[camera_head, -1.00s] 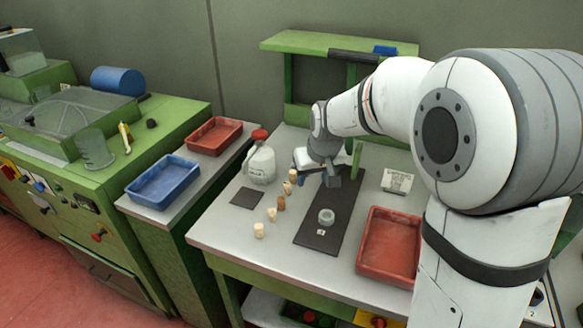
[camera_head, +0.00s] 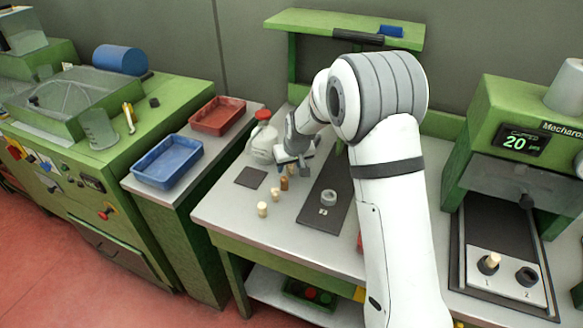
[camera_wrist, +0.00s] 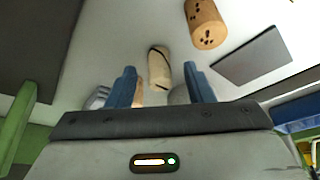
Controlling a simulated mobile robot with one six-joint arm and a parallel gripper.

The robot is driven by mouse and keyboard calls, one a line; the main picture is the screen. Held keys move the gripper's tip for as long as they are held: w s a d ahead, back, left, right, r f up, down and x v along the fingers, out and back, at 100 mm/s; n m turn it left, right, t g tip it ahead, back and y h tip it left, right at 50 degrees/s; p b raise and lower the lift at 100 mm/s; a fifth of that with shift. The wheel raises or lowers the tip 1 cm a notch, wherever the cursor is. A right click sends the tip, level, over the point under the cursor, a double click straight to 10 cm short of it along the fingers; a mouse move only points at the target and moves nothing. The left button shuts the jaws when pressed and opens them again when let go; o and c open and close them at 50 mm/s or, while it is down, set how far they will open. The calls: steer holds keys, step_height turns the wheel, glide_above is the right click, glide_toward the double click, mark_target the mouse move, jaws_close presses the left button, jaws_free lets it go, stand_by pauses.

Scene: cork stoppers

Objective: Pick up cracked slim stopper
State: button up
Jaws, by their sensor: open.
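The cracked slim stopper (camera_wrist: 159,68) is pale and narrow with a dark line across it. In the wrist view it lies just beyond and between the blue fingertips of my gripper (camera_wrist: 162,82), which are apart. In the head view my gripper (camera_head: 295,162) is low over the far end of the row of stoppers, and I cannot make out the crack there. Another pale stopper (camera_wrist: 138,97) is partly hidden by the left finger.
Pale stoppers (camera_head: 262,209) and a brown one (camera_head: 284,184) stand close by. A ring (camera_head: 329,198) sits on a dark strip. The front left of the table is clear.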

steer(key=shift+w+f, duration=0.1)
steer(key=shift+f, duration=0.1)
steer(key=shift+c, duration=0.4)
jaws_close()
